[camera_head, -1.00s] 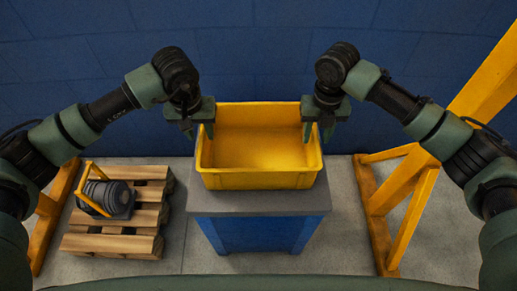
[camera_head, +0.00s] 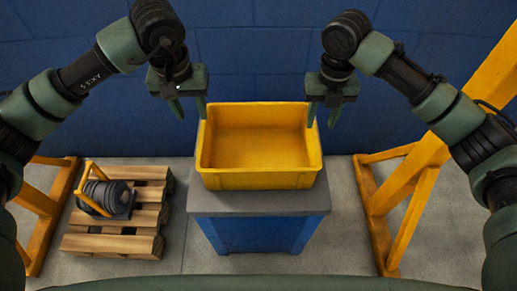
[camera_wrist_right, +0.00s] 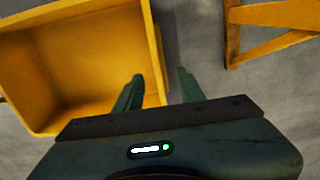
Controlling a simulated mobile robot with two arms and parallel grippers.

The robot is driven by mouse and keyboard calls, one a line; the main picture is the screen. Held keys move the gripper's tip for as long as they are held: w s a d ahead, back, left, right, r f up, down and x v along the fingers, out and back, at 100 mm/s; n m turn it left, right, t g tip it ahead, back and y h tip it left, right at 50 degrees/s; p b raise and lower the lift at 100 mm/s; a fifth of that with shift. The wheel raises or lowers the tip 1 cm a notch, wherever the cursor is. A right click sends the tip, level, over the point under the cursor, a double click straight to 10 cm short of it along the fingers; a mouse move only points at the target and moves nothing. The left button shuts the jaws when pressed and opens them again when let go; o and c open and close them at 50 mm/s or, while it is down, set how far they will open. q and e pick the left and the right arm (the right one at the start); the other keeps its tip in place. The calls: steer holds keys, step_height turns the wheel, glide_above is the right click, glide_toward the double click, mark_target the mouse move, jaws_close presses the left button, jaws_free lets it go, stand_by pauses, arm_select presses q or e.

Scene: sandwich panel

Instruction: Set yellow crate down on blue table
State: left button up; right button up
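The yellow crate (camera_head: 258,180) is empty and sits upright on the grey top of the blue table (camera_head: 258,234). It also shows in the right wrist view (camera_wrist_right: 70,65). My left gripper (camera_head: 190,112) is open above the crate's left back corner, its fingers apart and empty. My right gripper (camera_head: 322,116) is open above the crate's right back corner.
A wooden pallet (camera_head: 112,243) with a dark device with a yellow handle (camera_head: 106,198) stands on the floor at left. Yellow frames stand at the left (camera_head: 50,215) and right (camera_head: 405,200). A blue wall (camera_head: 258,50) is behind the table.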

step_height(320, 180, up, 5)
steer(key=shift+r, duration=0.2)
stand_by(0.6)
